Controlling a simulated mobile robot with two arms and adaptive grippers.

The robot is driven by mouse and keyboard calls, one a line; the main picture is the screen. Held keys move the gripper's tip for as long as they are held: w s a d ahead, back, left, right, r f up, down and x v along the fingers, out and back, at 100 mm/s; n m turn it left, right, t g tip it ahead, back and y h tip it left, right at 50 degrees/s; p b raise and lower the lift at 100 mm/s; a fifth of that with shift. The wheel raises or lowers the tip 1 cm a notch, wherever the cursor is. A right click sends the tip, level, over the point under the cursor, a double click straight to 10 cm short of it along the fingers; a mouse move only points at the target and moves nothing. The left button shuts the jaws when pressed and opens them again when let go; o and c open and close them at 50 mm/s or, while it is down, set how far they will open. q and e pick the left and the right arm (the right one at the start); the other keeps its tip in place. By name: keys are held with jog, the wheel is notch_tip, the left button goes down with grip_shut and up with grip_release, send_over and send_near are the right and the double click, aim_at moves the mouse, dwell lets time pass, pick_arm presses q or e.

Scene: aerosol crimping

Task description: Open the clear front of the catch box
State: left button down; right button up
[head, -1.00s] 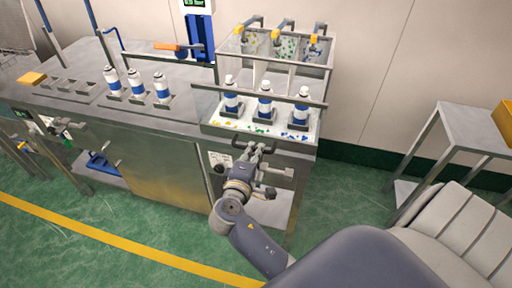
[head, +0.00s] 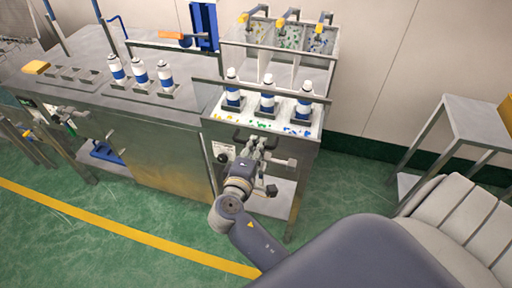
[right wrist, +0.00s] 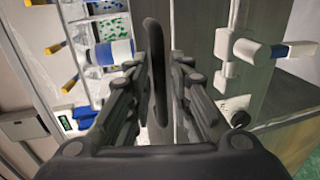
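The catch box stands at the right end of the steel bench in the head view, with its front panel (head: 264,124) facing me and a dark bar handle (head: 240,136) along it. The panel looks shut. My right gripper (head: 262,143) is at this handle. In the right wrist view the black handle (right wrist: 155,75) stands upright between the two fingers of my right gripper (right wrist: 162,85). The fingers are apart, with narrow gaps beside the bar; contact is not clear. My left gripper is not in view.
Three blue-and-white cans (head: 267,97) stand in holders behind the panel. Three more cans (head: 139,75) stand on the bench at left. A steel side table (head: 470,120) is at right. The green floor (head: 120,215) in front of the bench is clear.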

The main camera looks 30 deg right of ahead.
jog(key=v, duration=0.7)
jog(key=shift+s+a, duration=0.15)
jog(key=shift+s, duration=0.05)
dwell(0.3)
jog(key=s+a+f+n+g+y, duration=0.1)
jog(key=s+a+f+y, duration=0.15)
jog(key=f, duration=0.75)
jog(key=s+a+f+n+g+y, duration=0.1)
jog(key=a+f+y, duration=0.15)
jog(key=f, duration=0.85)
jog(key=s+a+f+n+g+y, duration=0.1)
jog(key=s+f+y, duration=0.15)
jog(key=f, duration=0.75)
jog(key=s+f+m+g+y, duration=0.2)
jog(key=s+f+g+y, duration=0.1)
jog(key=s+f, duration=1)
jog(key=s+d+f+m+g, duration=0.1)
jog(key=s+d+f+m, duration=0.2)
jog(key=s, duration=0.5)
jog(key=s+d+f+m+g+y, duration=0.1)
jog(key=s+d+f+m+g, duration=0.1)
jog(key=s+f, duration=0.4)
jog(key=shift+s+d+m, duration=0.55)
jog(key=shift+s+m, duration=0.35)
jog(key=shift+s, duration=0.3)
